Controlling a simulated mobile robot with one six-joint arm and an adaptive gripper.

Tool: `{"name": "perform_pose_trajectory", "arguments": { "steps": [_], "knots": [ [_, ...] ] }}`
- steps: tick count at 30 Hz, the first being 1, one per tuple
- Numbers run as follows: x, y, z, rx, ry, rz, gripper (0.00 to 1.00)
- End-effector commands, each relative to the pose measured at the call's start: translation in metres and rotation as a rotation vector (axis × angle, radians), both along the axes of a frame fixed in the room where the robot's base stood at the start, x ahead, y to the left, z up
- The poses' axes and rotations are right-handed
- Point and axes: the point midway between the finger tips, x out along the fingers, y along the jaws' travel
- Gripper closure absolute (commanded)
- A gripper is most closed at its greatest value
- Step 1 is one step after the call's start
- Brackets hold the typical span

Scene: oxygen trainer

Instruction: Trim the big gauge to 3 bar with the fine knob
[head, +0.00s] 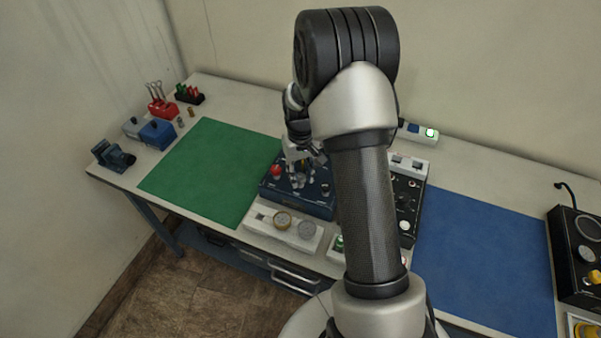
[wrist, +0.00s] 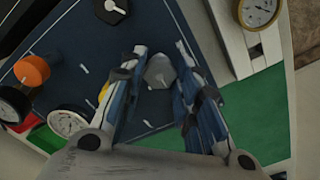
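The dark blue panel (head: 318,207) stands mid-bench and fills much of the wrist view (wrist: 205,25). My gripper (head: 301,172) points down over it. In the wrist view its two fingers (wrist: 162,62) are apart, one on each side of a grey faceted knob (wrist: 160,72) with a pale mark; contact cannot be told. A brass-rimmed gauge (wrist: 258,10) sits on a pale box beside the panel; it also shows in the head view (head: 282,220). A smaller white-faced gauge (wrist: 67,122) is on the panel. I cannot tell which is the big gauge, nor read either.
An orange-red knob (wrist: 32,70) and a black knob (wrist: 114,10) are also on the panel. A green mat (head: 205,165) lies left and a blue mat (head: 485,265) right, both clear. A black and white unit (head: 408,190) stands close right of the panel.

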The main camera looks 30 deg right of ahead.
Motion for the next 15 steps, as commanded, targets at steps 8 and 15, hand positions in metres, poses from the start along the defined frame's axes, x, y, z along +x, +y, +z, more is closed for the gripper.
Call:
{"name": "perform_pose_trajectory", "arguments": {
  "steps": [8,15],
  "knots": [
    [0.0000,0.0000,0.0001,0.000,0.000,-0.001,0.51],
    [0.0000,0.0000,0.0001,0.000,0.000,-0.002,0.51]
  ]
}}
